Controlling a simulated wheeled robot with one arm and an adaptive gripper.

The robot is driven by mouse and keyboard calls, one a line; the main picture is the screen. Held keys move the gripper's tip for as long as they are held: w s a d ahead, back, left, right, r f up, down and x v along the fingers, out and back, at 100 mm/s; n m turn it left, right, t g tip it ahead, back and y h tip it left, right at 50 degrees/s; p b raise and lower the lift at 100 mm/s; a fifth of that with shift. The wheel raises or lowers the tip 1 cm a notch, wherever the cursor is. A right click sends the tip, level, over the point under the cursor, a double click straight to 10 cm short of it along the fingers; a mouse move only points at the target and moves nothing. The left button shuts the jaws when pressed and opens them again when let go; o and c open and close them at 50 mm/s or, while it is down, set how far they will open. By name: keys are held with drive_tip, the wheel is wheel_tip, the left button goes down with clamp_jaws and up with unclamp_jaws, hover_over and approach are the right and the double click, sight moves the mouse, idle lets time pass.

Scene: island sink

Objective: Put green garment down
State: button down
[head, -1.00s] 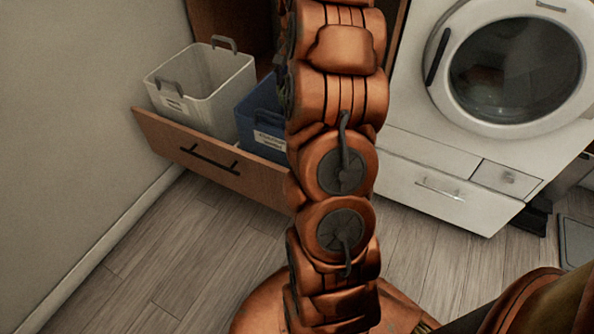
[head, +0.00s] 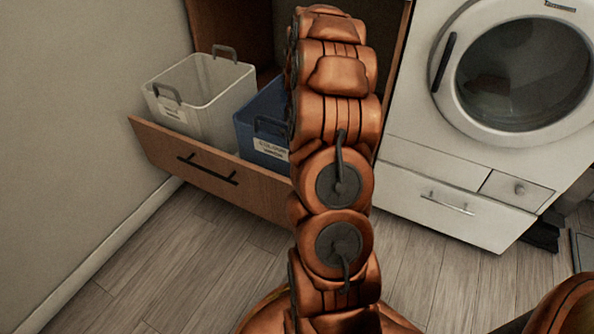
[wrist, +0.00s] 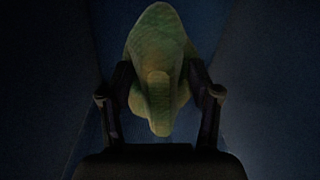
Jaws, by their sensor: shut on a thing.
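The green garment (wrist: 158,60) hangs between the two fingers of my gripper (wrist: 160,100) in the wrist view. My gripper is shut on it, with a finger against each side. Dark blue walls surround the garment and fingers in the wrist view, and they look like the inside of the blue bin (head: 258,130). In the head view my arm covers the right part of that bin. The gripper and the garment are hidden there behind my arm.
A white bin (head: 205,100) stands left of the blue bin in a pulled-out wooden drawer (head: 195,165). A white washing machine (head: 440,150) with a round door stands on the right. The wood floor (head: 190,260) in front is clear.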

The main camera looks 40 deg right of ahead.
wheel_tip(320, 180, down, 12)
drive_tip(key=b, duration=0.3)
drive_tip(key=shift+f, duration=0.15)
drive_tip(key=shift+c, duration=1)
unclamp_jaws()
drive_tip(key=r+p, duration=0.1)
drive_tip(key=r, duration=0.3)
drive_tip(key=r+p, duration=0.1)
drive_tip(key=r, duration=0.3)
drive_tip(key=r+p, duration=0.1)
drive_tip(key=r, duration=0.3)
drive_tip(key=shift+s+d, duration=0.1)
drive_tip(key=shift+s, duration=0.15)
